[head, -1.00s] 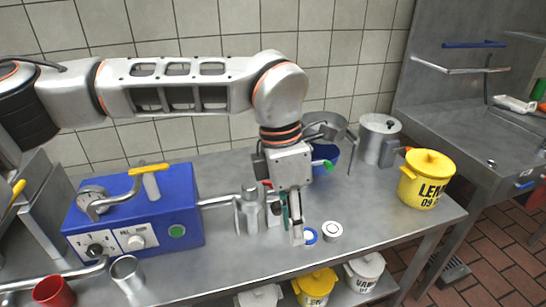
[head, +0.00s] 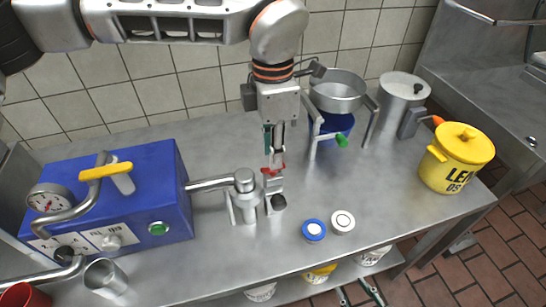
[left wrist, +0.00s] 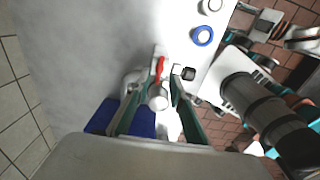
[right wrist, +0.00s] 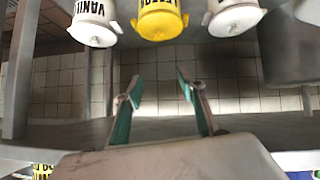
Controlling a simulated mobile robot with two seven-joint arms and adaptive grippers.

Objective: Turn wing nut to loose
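A small red part (head: 273,171) shows by the metal nozzle fitting (head: 243,196) at the end of the blue machine's pipe. It also shows in the left wrist view (left wrist: 159,68); I cannot tell for certain that it is the wing nut. My left gripper (head: 274,192) points down just right of the fitting. In the left wrist view its fingers (left wrist: 156,88) are apart, with the red part and a round metal top between them in the picture; contact is unclear. My right gripper (right wrist: 158,92) is open and empty, low in front of the table, facing the tubs beneath it.
The blue machine (head: 115,195) with a yellow-handled lever stands at left. A blue ring piece (head: 313,230) and a white round piece (head: 342,221) lie near the front edge. A steel pot (head: 338,90) on a stand and a yellow tub (head: 458,158) stand at right.

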